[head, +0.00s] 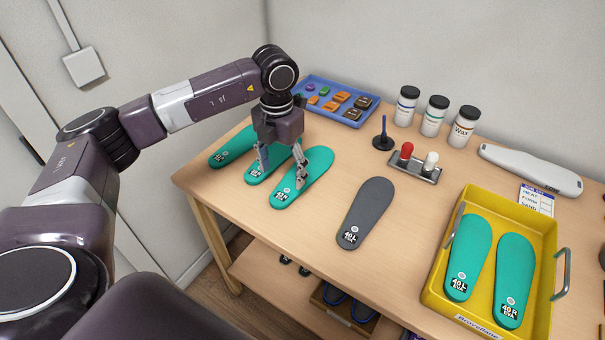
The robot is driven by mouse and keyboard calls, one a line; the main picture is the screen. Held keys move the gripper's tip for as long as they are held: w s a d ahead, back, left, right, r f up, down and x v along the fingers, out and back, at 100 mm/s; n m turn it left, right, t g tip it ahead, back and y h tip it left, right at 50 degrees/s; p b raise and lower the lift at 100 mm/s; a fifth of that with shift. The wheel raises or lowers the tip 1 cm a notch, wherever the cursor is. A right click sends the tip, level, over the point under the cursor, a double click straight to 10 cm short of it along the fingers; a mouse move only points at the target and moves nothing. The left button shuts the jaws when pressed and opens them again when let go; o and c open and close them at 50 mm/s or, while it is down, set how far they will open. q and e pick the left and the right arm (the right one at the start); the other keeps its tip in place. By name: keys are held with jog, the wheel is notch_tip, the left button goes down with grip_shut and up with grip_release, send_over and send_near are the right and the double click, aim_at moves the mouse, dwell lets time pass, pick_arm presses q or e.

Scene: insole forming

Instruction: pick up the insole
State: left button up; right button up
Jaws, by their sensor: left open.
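Several flat insoles lie on the wooden table. Three teal ones are side by side at the left: a left one (231,149), a middle one (254,177) and a right one (311,179). A grey insole (367,211) marked 40 L lies alone at the table's middle. My left gripper (281,178) is open and points down over the teal group. One finger is over the middle insole and the other over the right one. It partly hides both. I cannot tell whether the fingertips touch them. My right gripper is not in view.
A yellow tray (433,298) at the right holds two teal insoles. A blue tray (311,84) with small parts stands at the back. Several jars, including a wax jar (464,127), a red-and-white-knobbed stand (414,170) and a white tool (530,168) are behind.

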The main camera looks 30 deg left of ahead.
aim_at(283, 195)
pick_arm(q)
notch_tip(283, 195, down, 6)
jog(key=shift+a+f+p, duration=0.15)
jog(key=shift+f+p, duration=0.1)
jog(key=shift+p, duration=1)
jog(key=shift+f, duration=0.5)
jog(key=shift+w, duration=0.1)
jog(key=c, duration=1)
jog(key=shift+r, duration=0.2)
jog(key=shift+r, duration=0.6)
jog(key=shift+r+b, duration=1.85)
jog(key=shift+r, duration=7.45)
